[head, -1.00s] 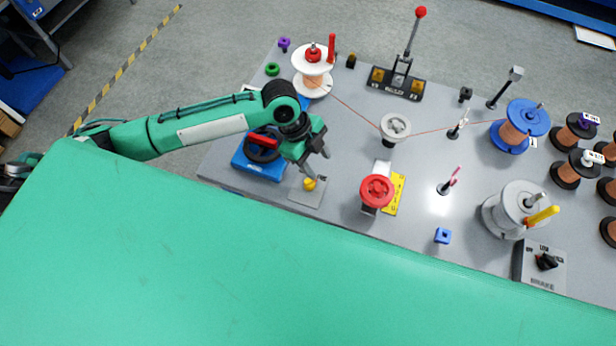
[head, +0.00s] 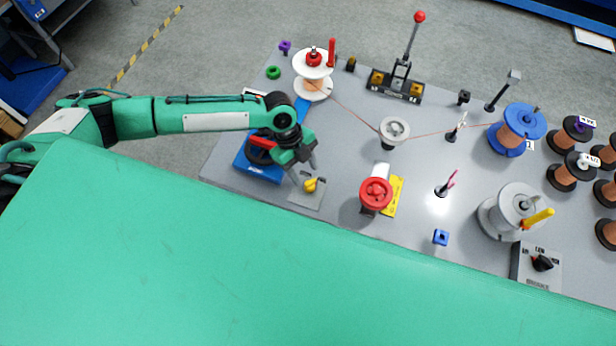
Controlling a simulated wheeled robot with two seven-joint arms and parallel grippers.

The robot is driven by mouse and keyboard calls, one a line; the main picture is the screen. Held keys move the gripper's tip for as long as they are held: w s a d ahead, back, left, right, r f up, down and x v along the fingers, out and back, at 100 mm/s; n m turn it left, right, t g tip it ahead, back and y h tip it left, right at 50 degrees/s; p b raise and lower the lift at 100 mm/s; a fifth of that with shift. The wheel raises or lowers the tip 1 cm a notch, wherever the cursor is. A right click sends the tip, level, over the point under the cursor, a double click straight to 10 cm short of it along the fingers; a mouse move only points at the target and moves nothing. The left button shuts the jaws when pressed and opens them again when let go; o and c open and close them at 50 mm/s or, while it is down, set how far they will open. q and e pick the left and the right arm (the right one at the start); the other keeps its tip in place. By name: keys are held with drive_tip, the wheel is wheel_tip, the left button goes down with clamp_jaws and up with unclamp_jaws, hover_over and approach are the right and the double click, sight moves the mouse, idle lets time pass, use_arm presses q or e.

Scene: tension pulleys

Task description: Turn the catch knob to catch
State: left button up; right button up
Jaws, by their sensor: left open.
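A yellow knob (head: 311,185), which I take to be the catch knob, sits on a small grey plate (head: 303,199) near the table's front edge. Its pointer appears to lean to the upper right; the plate's markings are too small to read. My left gripper (head: 305,173) is open and empty, its fingers pointing down just above and left of the knob. I cannot tell whether a fingertip touches it. My right gripper is out of view.
A blue base (head: 257,167) with a black ring and red handle stands close left, under my left arm. A red-topped post (head: 375,193) stands to the right. A copper wire (head: 350,108) runs from the white spool (head: 312,83) across the grey pulley (head: 394,130).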

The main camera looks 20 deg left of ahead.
sight(308, 182)
use_arm(q)
drive_tip(key=shift+p+x, duration=0.35)
drive_tip(key=shift+x, duration=2.1)
drive_tip(key=c, duration=0.8)
